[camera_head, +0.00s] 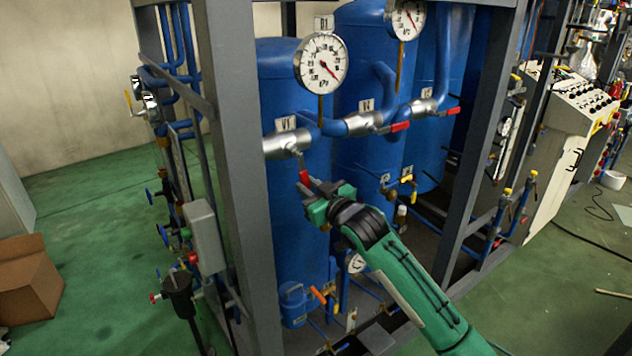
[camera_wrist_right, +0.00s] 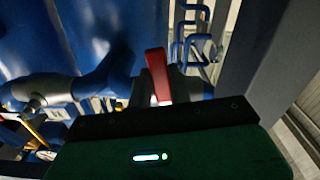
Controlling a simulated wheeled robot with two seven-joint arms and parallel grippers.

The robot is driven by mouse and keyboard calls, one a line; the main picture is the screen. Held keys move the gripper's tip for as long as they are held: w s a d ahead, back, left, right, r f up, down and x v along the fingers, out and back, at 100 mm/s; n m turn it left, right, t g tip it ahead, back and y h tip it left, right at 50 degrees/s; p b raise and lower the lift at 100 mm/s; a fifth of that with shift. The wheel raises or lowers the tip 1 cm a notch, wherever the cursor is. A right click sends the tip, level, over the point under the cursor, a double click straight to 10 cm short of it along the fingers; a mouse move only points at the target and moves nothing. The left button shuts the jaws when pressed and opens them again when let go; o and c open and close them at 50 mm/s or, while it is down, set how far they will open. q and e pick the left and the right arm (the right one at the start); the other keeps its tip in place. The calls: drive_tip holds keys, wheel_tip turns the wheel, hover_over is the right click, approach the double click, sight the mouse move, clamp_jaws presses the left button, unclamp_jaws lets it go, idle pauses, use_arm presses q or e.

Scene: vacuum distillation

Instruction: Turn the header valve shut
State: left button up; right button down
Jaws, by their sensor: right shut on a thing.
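The header valve is a silver valve body (camera_head: 284,145) labelled V1, on the pipe in front of the left blue tank. Its red handle (camera_head: 305,177) hangs down from the body, slightly tilted. My right gripper (camera_head: 310,190) is at the lower end of this handle and shut on it. In the right wrist view the red handle (camera_wrist_right: 156,72) stands out beyond the dark edge of my gripper; the fingertips are hidden there. My left gripper is not in view.
Two similar valves (camera_head: 362,123) (camera_head: 422,106) to the right have red handles lying along the pipe. A round gauge (camera_head: 321,63) stands above the header. A grey frame post (camera_head: 240,150) rises close to the left of the valve. Green floor (camera_head: 90,190) is open at left.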

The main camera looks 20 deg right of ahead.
drive_tip(key=shift+s+a+m, duration=0.3)
drive_tip(key=shift+a+m, duration=0.4)
drive_tip(key=shift+m, duration=0.4)
drive_tip(key=c, duration=1.3)
unclamp_jaws()
drive_tip(key=shift+a, duration=0.1)
drive_tip(key=shift+s+f, duration=0.1)
drive_tip(key=shift+f, duration=0.05)
drive_tip(key=b+v, duration=0.4)
drive_tip(key=v, duration=0.9)
drive_tip(key=shift+s, duration=0.3)
